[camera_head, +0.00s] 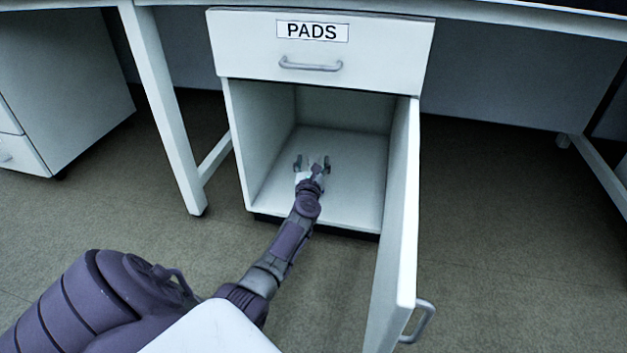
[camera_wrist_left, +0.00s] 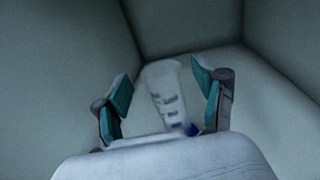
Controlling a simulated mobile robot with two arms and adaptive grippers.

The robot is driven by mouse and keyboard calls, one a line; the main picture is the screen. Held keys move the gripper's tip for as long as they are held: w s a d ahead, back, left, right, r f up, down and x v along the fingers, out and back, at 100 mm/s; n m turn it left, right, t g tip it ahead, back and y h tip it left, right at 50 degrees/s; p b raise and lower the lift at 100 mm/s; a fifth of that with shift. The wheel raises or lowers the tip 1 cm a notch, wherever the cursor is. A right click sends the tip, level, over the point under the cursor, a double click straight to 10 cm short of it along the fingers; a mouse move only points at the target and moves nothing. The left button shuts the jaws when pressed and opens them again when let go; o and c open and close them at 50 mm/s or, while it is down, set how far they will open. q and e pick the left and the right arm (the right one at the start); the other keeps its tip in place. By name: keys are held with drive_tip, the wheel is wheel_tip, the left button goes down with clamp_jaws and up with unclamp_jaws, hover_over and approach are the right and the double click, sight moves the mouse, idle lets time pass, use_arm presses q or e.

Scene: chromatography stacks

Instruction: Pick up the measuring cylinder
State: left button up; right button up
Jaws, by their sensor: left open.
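My left gripper (camera_head: 311,162) reaches into the open lower compartment of the cabinet, low over its floor. In the left wrist view my left gripper (camera_wrist_left: 165,98) is open, with its two teal-padded fingers apart. A whitish, translucent measuring cylinder (camera_wrist_left: 167,92) with dark markings shows between and beyond the fingers. A small blue part (camera_wrist_left: 191,129) shows near its lower end, by the right finger. Its lower end is partly hidden by my gripper body. I cannot tell whether a finger touches it. In the head view the cylinder is not clearly distinguishable. My right gripper is not in view.
The cabinet (camera_head: 245,150) has side walls close around my left arm. Its door (camera_head: 396,230) stands open on the right. A shut drawer labelled PADS (camera_head: 245,45) sits above the opening. A table leg (camera_head: 165,110) stands to the left. The compartment floor (camera_head: 350,185) looks otherwise bare.

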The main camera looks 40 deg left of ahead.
use_arm(q)
drive_tip(key=shift+b+x, duration=0.35)
drive_tip(key=shift+x, duration=0.75)
clamp_jaws()
